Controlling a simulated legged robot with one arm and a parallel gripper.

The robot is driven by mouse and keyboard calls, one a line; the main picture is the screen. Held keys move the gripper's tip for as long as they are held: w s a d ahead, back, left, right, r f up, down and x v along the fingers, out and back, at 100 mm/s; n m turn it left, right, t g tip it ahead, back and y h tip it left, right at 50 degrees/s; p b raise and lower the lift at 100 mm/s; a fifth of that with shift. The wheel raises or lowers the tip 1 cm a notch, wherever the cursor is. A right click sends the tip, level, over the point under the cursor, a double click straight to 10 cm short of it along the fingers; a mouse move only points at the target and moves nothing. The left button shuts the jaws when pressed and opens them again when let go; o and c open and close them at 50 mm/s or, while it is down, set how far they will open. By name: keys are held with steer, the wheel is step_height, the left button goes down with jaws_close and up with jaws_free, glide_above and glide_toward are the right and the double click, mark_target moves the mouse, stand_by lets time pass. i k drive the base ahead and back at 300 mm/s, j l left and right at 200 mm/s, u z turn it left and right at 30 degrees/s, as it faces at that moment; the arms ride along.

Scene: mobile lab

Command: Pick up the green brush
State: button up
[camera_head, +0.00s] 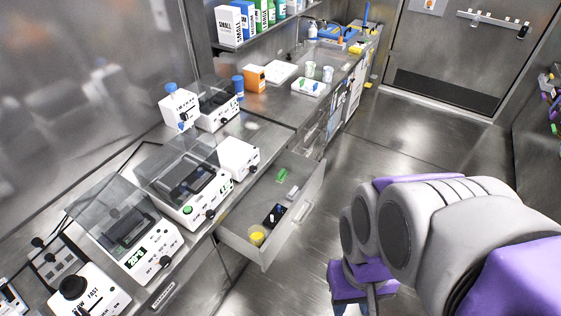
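A small green object (282,175), which looks like the green brush, lies in the open drawer (296,212) near its back end. It is small in the picture, so its bristles cannot be made out. My arm, grey and purple, fills the lower right, to the right of the drawer and apart from it. No gripper fingers can be made out in this view.
The drawer also holds a grey piece (292,193), a dark object (274,215) and a yellow round container (257,238). White lab instruments with clear lids, such as one (190,193), crowd the bench left of it. Open metal floor (400,150) lies beyond my arm.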

mark_target(282, 175)
steer(key=u, duration=0.25)
steer(key=i+l+u, duration=0.3)
steer(key=l+u, duration=0.15)
steer(key=i+l+u, duration=0.2)
steer(key=l, duration=0.2)
steer(key=l+u, duration=0.25)
steer(key=i+l, duration=0.1)
steer(key=l, duration=0.35)
steer(key=i+l, duration=0.1)
steer(key=l, duration=0.35)
steer(key=i+l, duration=0.15)
steer(key=l, duration=0.3)
steer(key=i+l+u, duration=0.1)
steer(key=l, duration=0.35)
steer(key=i+l, duration=0.1)
steer(key=l, duration=0.35)
